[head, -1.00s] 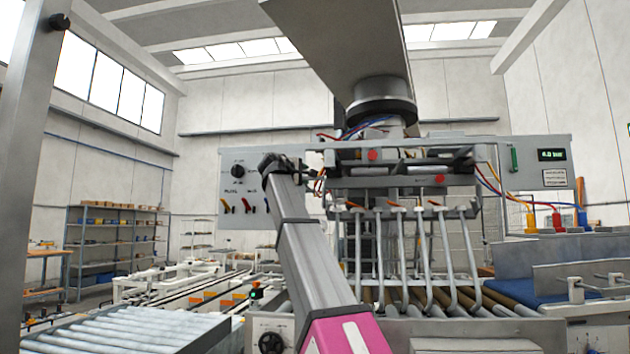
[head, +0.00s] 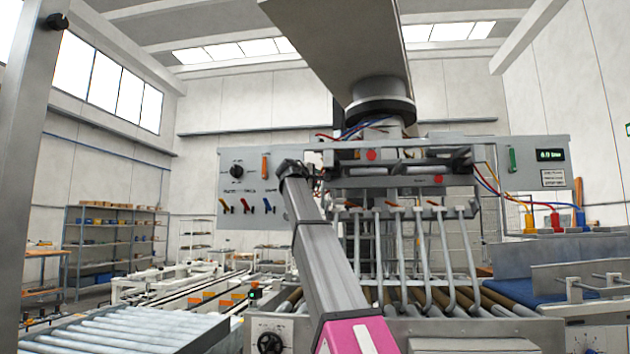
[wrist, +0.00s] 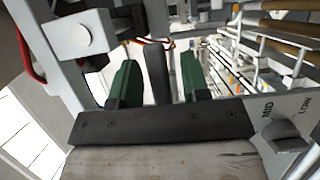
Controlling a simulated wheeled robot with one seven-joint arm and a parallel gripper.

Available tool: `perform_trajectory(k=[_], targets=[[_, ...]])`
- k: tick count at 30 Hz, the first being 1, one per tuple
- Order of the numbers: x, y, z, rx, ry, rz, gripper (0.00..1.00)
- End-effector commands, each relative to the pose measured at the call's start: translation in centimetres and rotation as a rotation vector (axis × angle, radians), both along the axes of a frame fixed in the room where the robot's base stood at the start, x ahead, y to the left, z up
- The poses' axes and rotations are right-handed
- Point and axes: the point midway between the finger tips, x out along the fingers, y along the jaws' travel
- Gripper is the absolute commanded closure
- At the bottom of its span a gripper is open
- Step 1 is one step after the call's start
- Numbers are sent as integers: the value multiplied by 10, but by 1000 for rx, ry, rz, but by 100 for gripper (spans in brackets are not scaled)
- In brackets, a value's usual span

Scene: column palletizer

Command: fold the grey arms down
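Several grey arms (head: 422,262), long rods with bent lower ends, hang from a crossbar of the suspended palletizer head (head: 385,168). My gripper (wrist: 157,62) has two green fingers standing apart in the wrist view. A dark grey rounded bar (wrist: 156,78) shows between them, with gaps on both sides; I cannot tell what it belongs to. In the head view, my arm reaches up to the right edge of the left control panel (head: 232,190), and its fingers are hidden. This panel carries a black knob (head: 237,171), an upright orange handle (head: 264,166) and several small coloured levers (head: 245,206).
A right panel (head: 540,185) carries a green handle (head: 513,160) and a lit pressure display (head: 550,155). Metal frame bars and loose hoses surround my gripper. Rollers (head: 120,330) lie below left, and a blue conveyor (head: 510,285) stands right.

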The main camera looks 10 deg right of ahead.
Motion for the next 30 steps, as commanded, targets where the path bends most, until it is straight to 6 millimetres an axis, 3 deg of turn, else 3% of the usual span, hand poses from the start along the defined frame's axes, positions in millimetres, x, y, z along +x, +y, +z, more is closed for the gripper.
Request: perform_trajectory(k=[1, 3, 4, 17, 30], targets=[[0, 0, 0, 0, 0, 0, 75], [0, 0, 0, 0, 0, 0, 98], [0, 0, 0, 0, 0, 0, 100], [0, 0, 6, -65, 21, -2, 100], [2, 6, 33, -388, 126, -2, 100]])
